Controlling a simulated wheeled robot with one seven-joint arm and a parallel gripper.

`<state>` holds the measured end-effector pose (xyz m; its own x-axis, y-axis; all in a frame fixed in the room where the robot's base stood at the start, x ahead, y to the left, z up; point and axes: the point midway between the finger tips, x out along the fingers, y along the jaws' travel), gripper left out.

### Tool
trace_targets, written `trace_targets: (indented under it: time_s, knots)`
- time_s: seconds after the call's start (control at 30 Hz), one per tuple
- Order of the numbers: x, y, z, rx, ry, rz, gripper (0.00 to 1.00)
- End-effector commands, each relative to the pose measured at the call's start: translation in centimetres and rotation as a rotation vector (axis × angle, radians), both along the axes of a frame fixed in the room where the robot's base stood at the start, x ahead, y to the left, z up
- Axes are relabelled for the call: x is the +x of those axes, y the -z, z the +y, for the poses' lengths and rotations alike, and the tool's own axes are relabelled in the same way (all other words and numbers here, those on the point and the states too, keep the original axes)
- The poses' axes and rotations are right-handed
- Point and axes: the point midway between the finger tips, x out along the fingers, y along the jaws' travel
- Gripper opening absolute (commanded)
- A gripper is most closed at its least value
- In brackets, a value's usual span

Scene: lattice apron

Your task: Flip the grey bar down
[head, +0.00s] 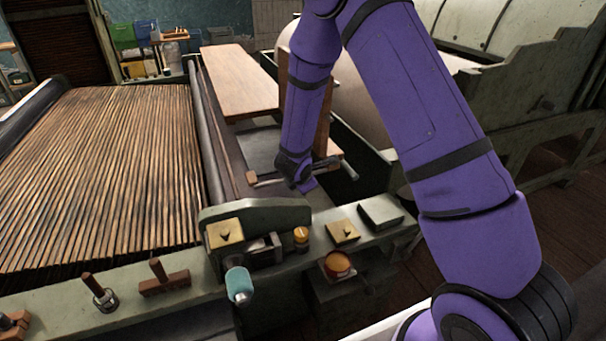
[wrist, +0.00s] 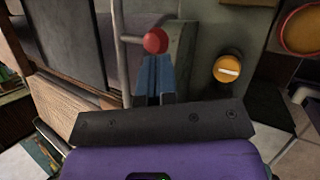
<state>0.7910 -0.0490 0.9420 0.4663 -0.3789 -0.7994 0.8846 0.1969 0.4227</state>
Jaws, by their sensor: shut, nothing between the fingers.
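My gripper (head: 308,186) reaches down over the dark channel beside the slatted bed in the head view; the arm hides much of that spot. In the wrist view the blue fingers of my gripper (wrist: 155,62) are together and empty. A thin grey bar (wrist: 119,50) runs upright just left of the fingers, with a short crosspiece toward a red ball (wrist: 155,40). The ball appears right at the fingertips; I cannot tell whether they touch. In the head view a short grey rod end (head: 349,171) shows right of my gripper; I cannot tell whether it is the same bar.
A yellow knob (wrist: 228,68) stands right of the fingers in the wrist view. The front rail carries a teal-ended handle (head: 239,285), an orange knob (head: 301,235) and small brass plates. A wooden board (head: 240,80) lies behind. The slatted bed (head: 110,170) fills the left.

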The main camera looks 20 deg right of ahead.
Motion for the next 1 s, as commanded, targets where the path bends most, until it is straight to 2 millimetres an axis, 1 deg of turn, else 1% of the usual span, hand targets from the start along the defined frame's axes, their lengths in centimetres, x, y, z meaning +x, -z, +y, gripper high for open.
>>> trace_targets:
  time_s: [0.03, 0.2, 0.4, 0.5, 0.7, 1.0]
  knots:
    - [0.0, -1.1, 0.4, 0.001, -0.001, -0.007, 0.0]
    - [-1.5, -3.9, 1.4, 0.001, -0.001, -0.009, 0.0]
    - [-3.1, -6.8, 2.5, 0.0, -0.001, -0.01, 0.0]
    - [-3.7, -7.9, 2.9, 0.0, -0.001, -0.009, 0.0]
    - [-4.4, -9.2, 3.4, 0.0, -0.003, -0.009, 0.0]
    - [-4.6, -9.4, 3.5, 0.0, -0.001, -0.007, 0.0]
